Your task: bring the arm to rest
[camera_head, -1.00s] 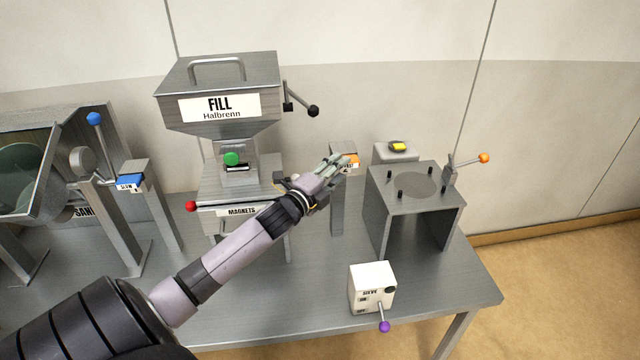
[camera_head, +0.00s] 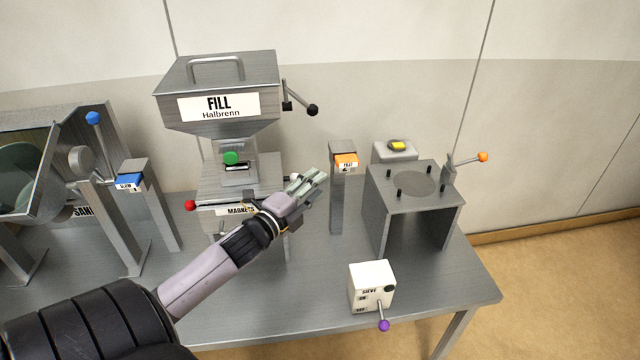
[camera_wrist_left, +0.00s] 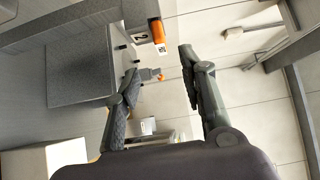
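My left gripper (camera_head: 314,182) is above the table, in front of the magnets unit and left of the post with the orange top. In the left wrist view, its two fingers (camera_wrist_left: 160,75) are apart with nothing between them. The orange-topped post (camera_head: 345,162) stands clear of the fingertips in the head view; its orange part also shows in the left wrist view (camera_wrist_left: 158,32). My left arm reaches in from the lower left and hides part of the table. My right gripper is in neither view.
The grey FILL hopper (camera_head: 218,95) stands behind my arm, with a black-knobbed lever. A metal stand (camera_head: 415,190) with an orange-knobbed lever is at right. A white SIEVE box (camera_head: 370,287) with a purple-knobbed lever sits at the table's front. Bare tabletop (camera_head: 300,300) lies left of it.

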